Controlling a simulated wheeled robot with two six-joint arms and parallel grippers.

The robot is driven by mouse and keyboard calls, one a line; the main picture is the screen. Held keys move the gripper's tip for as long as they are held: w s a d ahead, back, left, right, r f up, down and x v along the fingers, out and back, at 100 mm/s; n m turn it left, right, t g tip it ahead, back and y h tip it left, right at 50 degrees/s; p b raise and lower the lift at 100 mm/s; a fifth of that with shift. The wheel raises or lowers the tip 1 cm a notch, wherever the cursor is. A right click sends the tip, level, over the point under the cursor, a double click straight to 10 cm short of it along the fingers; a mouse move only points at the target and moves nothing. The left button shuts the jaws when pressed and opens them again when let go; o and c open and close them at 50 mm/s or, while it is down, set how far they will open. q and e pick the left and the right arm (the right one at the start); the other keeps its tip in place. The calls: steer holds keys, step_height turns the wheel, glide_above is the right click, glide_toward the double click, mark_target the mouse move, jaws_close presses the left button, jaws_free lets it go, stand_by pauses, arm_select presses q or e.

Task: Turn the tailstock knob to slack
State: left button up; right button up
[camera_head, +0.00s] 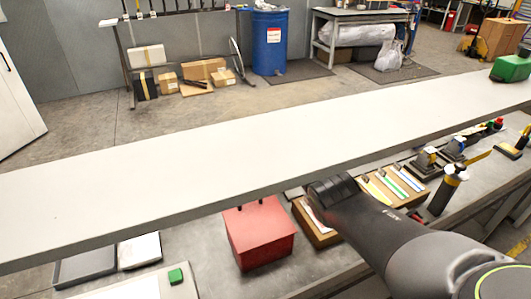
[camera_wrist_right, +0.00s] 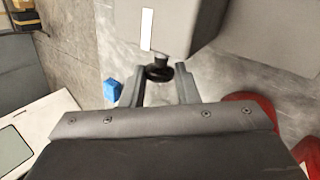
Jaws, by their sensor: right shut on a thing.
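The black tailstock knob (camera_wrist_right: 159,71) shows in the right wrist view, at the end of a short dark stem under a pale grey block (camera_wrist_right: 180,25) with a white strip. My right gripper (camera_wrist_right: 162,72) has its fingers on either side of the knob and is shut on it. In the head view my right arm comes in from the lower right and ends under the long grey beam; the fingers and the knob are hidden there. My left gripper is not in view.
The long pale beam (camera_head: 250,150) crosses the head view above the bench. A red box (camera_head: 260,236) stands left of my right arm. A wooden tray (camera_head: 314,231) with coloured strips is beside the arm. A blue block (camera_wrist_right: 112,89) shows in the wrist view.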

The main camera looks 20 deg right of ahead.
steer(key=shift+g+b, duration=0.4)
steer(key=shift+b, duration=0.05)
stand_by(0.3)
steer(key=o, duration=1)
steer(key=shift+r, duration=0.1)
steer(key=b+v, duration=0.1)
steer(key=v, duration=1.6)
steer(key=shift+w+d+r+b, duration=0.1)
steer(key=shift+r+b, duration=0.15)
steer(key=shift+b, duration=0.05)
steer(key=shift+c, duration=0.4)
